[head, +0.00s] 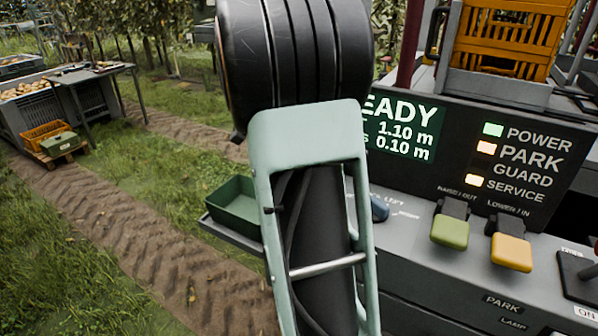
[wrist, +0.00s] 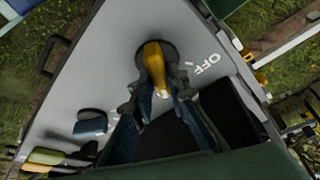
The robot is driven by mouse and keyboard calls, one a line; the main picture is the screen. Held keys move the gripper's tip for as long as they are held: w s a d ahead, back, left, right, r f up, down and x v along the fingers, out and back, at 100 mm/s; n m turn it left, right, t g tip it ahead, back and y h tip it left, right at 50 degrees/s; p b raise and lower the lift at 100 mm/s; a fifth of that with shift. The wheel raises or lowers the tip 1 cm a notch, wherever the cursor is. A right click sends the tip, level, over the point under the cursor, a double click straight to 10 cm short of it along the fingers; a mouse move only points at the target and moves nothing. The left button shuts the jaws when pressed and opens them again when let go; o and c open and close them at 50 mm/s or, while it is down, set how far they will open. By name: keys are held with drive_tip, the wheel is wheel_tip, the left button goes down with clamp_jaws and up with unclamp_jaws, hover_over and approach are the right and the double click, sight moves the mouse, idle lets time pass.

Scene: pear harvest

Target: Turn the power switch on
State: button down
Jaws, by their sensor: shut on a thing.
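In the wrist view a yellow switch handle (wrist: 154,54) stands on a round dark base on a grey panel. White letters reading OFF lie right of it. My gripper (wrist: 160,92) has its two fingers closed on the handle, one on each side. In the head view my arm hides this handle and my gripper. The POWER lamp (head: 493,129) is lit green on the dark status panel. I cannot see a label naming the held switch.
A blue lever (head: 379,208), a green lever (head: 450,231) and a yellow lever (head: 511,251) sit on the console. PARK and SERVICE lamps are lit. Far right, a cut-off control has an ON label (head: 586,313). A green tray (head: 234,206) sits left of my arm.

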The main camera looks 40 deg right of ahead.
drive_tip(key=c, duration=1.9)
unclamp_jaws()
drive_tip(key=v, duration=1.2)
